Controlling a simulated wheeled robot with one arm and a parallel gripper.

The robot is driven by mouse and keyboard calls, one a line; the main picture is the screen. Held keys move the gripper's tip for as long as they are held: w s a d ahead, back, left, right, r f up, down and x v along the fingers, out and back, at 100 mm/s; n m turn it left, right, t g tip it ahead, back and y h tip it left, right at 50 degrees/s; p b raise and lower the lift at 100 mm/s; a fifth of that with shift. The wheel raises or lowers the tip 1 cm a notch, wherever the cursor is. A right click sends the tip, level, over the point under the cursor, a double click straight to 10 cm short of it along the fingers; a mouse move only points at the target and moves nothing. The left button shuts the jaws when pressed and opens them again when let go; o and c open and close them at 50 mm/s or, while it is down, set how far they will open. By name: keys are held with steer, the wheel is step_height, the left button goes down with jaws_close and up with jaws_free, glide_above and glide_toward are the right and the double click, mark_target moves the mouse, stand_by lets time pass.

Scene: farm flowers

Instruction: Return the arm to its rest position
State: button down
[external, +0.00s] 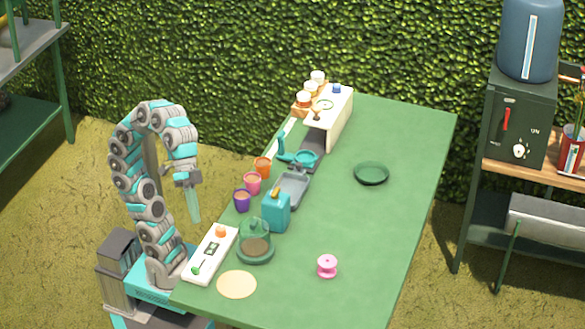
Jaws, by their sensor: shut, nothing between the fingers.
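My gripper (192,204) hangs from my arched arm in the external view, pointing down. Its fingers are shut and nothing shows between them. It is just off the left edge of the green table (340,240), left of the small cups and apart from everything on the table. My arm rises from its base at the table's lower left corner, bends over at the top and comes down on the right.
Near the gripper stand a purple cup (242,201), a pink cup (252,183), an orange cup (262,167) and a teal container (276,211). A white panel (211,254) lies by my base. A dark green dish (371,173) and pink spool (327,266) sit farther right.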

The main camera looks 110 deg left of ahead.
steer(key=s+a+f+g+y+b, duration=0.1)
steer(key=a+f, duration=0.5)
steer(key=f, duration=0.7)
steer(key=s+a+f+g+y+b, duration=0.1)
steer(key=s+a+f+g+y, duration=0.2)
steer(key=f, duration=1.1)
steer(key=s+a+f+n+g+y+b, duration=0.1)
steer(key=s+a+f, duration=0.5)
steer(key=f, duration=0.8)
steer(key=a+g+b, duration=0.1)
steer(key=a, duration=0.2)
steer(key=shift+s+f+y, duration=0.2)
steer(key=shift+s+y, duration=0.1)
steer(key=shift+y, duration=0.1)
steer(key=c, duration=1.6)
jaws_free()
steer(key=shift+a, duration=0.1)
